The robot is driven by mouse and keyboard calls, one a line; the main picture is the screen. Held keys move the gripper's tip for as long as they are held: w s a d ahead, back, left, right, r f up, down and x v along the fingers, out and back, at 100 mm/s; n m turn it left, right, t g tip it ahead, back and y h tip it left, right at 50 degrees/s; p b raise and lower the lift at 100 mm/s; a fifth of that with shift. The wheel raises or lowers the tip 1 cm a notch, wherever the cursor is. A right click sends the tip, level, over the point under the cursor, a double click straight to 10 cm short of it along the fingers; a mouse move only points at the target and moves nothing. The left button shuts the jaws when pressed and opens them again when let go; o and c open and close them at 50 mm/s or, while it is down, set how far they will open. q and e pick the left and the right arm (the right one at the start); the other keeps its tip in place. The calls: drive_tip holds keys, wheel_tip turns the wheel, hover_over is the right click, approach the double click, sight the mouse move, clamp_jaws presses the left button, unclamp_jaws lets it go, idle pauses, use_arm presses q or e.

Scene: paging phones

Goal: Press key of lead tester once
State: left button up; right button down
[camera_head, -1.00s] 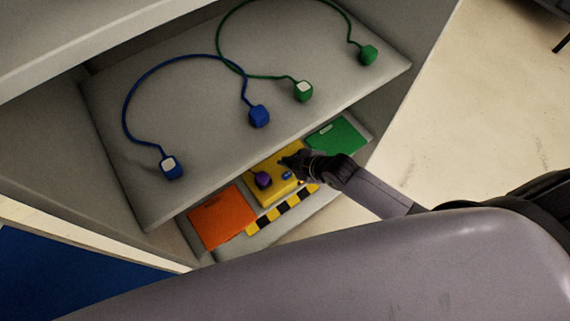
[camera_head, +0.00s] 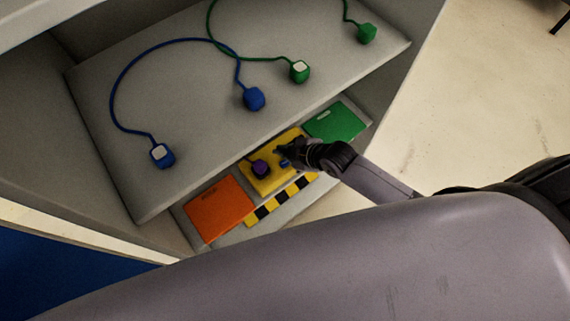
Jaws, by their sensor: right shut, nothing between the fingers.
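The yellow lead tester (camera_head: 261,183) sits on the lower shelf, between an orange panel and a green panel. A purple knob-like part (camera_head: 260,168) and a small blue part (camera_head: 285,163) show on it. My right gripper (camera_head: 281,152) is shut and empty. It is over the tester's right upper part, close to the blue part; I cannot tell whether it touches. The gripper hides some of the tester's upper right. My left gripper is not in view.
The upper shelf (camera_head: 190,115) overhangs the tester and carries a blue lead (camera_head: 161,155) and a green lead (camera_head: 299,71). An orange panel (camera_head: 219,209) and a green panel (camera_head: 335,122) flank the tester. A yellow-black strip (camera_head: 281,199) lies in front.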

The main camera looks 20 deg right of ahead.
drive_tip(key=b, duration=0.3)
hover_over(284, 164)
wheel_tip(284, 164, down, 4)
drive_tip(key=shift+f, duration=0.7)
use_arm(q)
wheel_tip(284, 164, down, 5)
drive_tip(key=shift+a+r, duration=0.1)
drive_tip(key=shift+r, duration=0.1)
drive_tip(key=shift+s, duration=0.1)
drive_tip(key=shift+b, duration=0.3)
use_arm(e)
drive_tip(key=shift+f, duration=0.15)
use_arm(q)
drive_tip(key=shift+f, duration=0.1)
use_arm(e)
drive_tip(key=shift+f, duration=0.3)
use_arm(q)
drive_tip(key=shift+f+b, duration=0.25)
drive_tip(key=shift+b, duration=0.05)
use_arm(e)
drive_tip(key=shift+f, duration=0.5)
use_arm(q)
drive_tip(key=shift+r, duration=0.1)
use_arm(e)
drive_tip(key=shift+r, duration=0.1)
use_arm(q)
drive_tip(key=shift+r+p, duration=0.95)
drive_tip(key=shift+p, duration=0.1)
use_arm(e)
drive_tip(key=shift+r, duration=0.8)
